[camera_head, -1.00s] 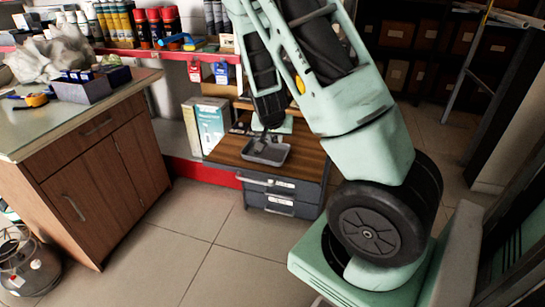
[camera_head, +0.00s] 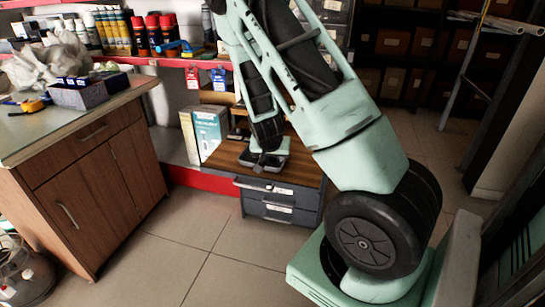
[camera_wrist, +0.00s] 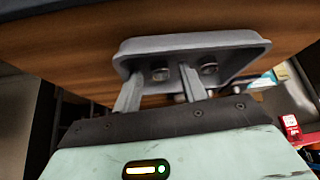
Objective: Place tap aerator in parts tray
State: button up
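The grey parts tray (camera_head: 280,164) sits on the wooden top of a low drawer unit. It also shows in the wrist view (camera_wrist: 240,42), with its rim toward the camera. My gripper (camera_wrist: 161,72) reaches over the tray, its two fingers apart. Two small round metal pieces lie in the tray. One (camera_wrist: 160,75), possibly the tap aerator, shows between the fingers with space beside it. The other (camera_wrist: 208,69) is right of the right finger. In the head view my arm and gripper cover much of the tray, and the small pieces cannot be made out.
The drawer unit (camera_head: 279,208) has a bare wooden top left of the tray. A white and teal box (camera_head: 208,132) stands behind it on the left. A wooden cabinet (camera_head: 90,180) stands at left. Shelf cans (camera_head: 140,36) are behind. The tiled floor in front is clear.

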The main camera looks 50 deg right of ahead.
jog(key=shift+r, duration=0.2)
jog(key=p+v, duration=0.5)
jog(key=v, duration=0.7)
jog(key=s+a+r+n+y, duration=0.1)
jog(key=a+n+y, duration=0.15)
jog(key=a, duration=0.65)
jog(key=s+a+r+n+g+y, duration=0.15)
jog(key=a+n, duration=0.25)
jog(key=a, duration=0.5)
jog(key=s+a+r+n+y, duration=0.1)
jog(key=a+n+y, duration=0.15)
jog(key=a, duration=0.65)
jog(key=s+a+r+n+g, duration=0.1)
jog(key=s+a+r+n, duration=0.2)
jog(key=s+a+n, duration=0.2)
jog(key=s+a+r+n+g, duration=0.1)
jog(key=s+a+r+n, duration=0.2)
jog(key=s, duration=0.6)
jog(key=a+n, duration=0.2)
jog(key=shift+s+a+r+n, duration=0.25)
jog(key=shift+s+a+n, duration=0.05)
